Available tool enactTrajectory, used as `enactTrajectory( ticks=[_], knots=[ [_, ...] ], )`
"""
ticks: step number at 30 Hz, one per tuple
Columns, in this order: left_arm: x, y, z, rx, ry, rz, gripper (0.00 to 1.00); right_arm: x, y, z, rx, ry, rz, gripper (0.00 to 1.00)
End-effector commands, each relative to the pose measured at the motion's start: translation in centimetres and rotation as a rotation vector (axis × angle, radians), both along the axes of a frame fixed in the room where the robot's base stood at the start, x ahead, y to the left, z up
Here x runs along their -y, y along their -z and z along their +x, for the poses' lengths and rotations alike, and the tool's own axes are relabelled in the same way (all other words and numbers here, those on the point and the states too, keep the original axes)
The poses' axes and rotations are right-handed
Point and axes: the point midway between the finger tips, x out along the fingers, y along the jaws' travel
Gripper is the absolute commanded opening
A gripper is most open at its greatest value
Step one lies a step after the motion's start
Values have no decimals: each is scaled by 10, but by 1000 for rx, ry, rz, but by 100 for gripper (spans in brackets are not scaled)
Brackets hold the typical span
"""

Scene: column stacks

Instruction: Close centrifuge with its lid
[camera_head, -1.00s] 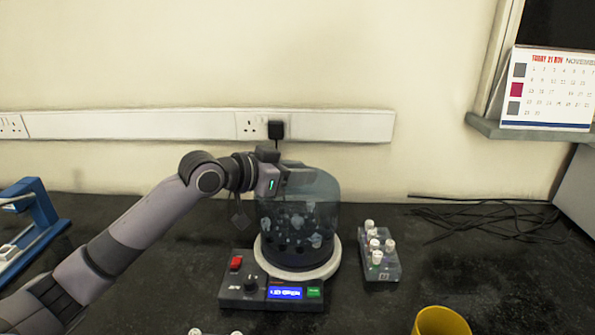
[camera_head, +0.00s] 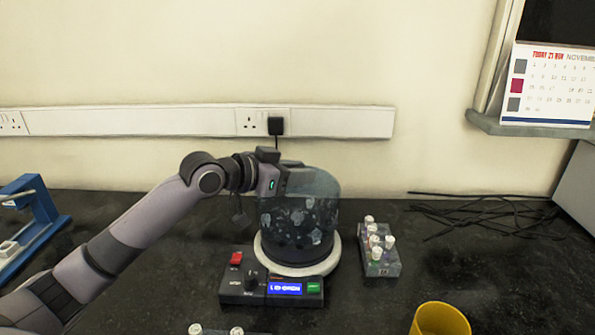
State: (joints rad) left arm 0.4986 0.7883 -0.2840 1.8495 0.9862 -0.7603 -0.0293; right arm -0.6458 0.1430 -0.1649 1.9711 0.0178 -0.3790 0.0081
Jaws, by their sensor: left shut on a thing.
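The centrifuge (camera_head: 265,297) stands on the dark bench in the middle of the view, with a white ring, a red switch, a black knob and a lit blue display at its front. A translucent dome-shaped lid (camera_head: 318,190) is over the centrifuge bowl, roughly upright. I cannot tell whether its rim touches the ring all around. My left gripper (camera_head: 279,180) is shut on the lid at its upper left side; the fingertips are mostly hidden by the gripper body. My right gripper is not in view.
A rack with several white-capped tubes (camera_head: 379,263) stands right of the centrifuge. A yellow cup (camera_head: 440,320) is at the front. More white caps (camera_head: 195,329) show at the bottom edge. A blue device (camera_head: 42,215) stands left. Black cables (camera_head: 490,212) lie at the back right.

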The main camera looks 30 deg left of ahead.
Motion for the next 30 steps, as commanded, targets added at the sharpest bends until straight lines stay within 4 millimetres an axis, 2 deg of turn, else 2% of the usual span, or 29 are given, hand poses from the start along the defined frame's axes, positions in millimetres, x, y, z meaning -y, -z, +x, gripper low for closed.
enactTrajectory(
  ticks=[30],
  knots=[
    [0,27,0,1,0,0,0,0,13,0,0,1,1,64]
  ],
)
